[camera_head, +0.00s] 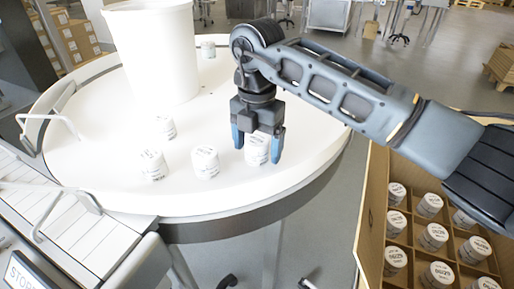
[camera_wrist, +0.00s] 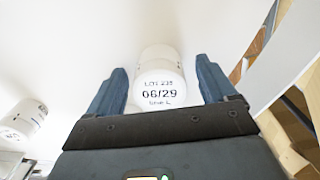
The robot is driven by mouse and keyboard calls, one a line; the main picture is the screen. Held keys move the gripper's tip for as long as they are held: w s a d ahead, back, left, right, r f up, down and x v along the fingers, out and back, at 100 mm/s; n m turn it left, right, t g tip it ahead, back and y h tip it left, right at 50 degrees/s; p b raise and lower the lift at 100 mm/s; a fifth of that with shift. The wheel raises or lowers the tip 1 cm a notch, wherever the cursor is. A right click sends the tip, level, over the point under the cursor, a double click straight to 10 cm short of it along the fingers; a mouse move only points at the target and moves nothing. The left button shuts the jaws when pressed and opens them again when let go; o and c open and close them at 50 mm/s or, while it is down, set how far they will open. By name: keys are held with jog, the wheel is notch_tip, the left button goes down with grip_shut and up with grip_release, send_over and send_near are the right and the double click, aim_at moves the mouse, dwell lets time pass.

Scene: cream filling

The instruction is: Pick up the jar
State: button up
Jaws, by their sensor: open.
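My gripper (camera_head: 258,144) points down over the round white table, its two blue fingers apart. A white jar (camera_head: 257,150) stands at the gripper, partly behind the right finger in the head view. In the wrist view this jar (camera_wrist: 159,88) lies between the open fingers (camera_wrist: 166,88), with the marking "06/29" facing me. The fingers show a gap on each side of it. Other white jars stand to the left on the table, at the middle (camera_head: 205,162), the left (camera_head: 152,165) and farther back (camera_head: 165,127).
The table's raised rim (camera_head: 190,213) runs along the front. A divided box (camera_head: 372,190) with several jars is at lower right. A slatted conveyor (camera_head: 75,225) meets the table at left.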

jog(key=c, duration=1.2)
